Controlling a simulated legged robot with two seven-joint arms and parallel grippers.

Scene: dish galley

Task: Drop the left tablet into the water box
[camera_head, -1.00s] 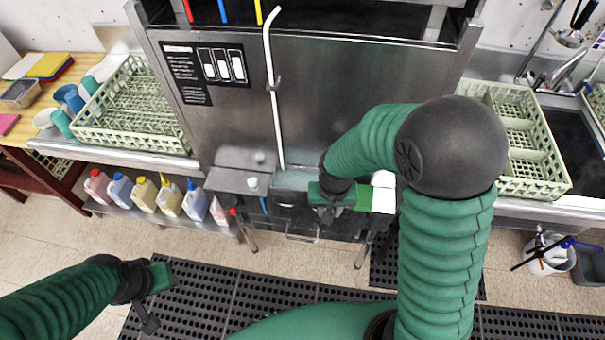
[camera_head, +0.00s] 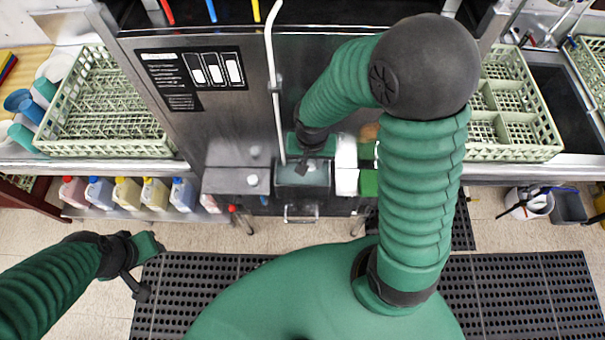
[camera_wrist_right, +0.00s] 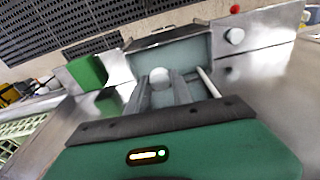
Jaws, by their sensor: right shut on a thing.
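My right gripper (camera_head: 308,168) is over the water box (camera_head: 290,181), a small grey-teal box on the front ledge of the steel machine. In the right wrist view, its fingers (camera_wrist_right: 162,88) are shut on a round white tablet (camera_wrist_right: 158,75). The box's pale teal inside (camera_wrist_right: 198,55) shows behind the tablet; I cannot tell how far the tablet is above it. Another round white piece (camera_head: 252,180) lies on the steel ledge left of the box; it also shows in the wrist view (camera_wrist_right: 235,36). My left gripper (camera_head: 140,275) hangs low at the left, away from the ledge; its jaw gap is unclear.
A green block (camera_head: 369,183) and a white block (camera_head: 346,165) stand just right of the box. A thin white pipe (camera_head: 275,100) runs down beside the gripper. Green dish racks stand left (camera_head: 105,143) and right (camera_head: 520,150). Several bottles (camera_head: 127,193) line a low shelf.

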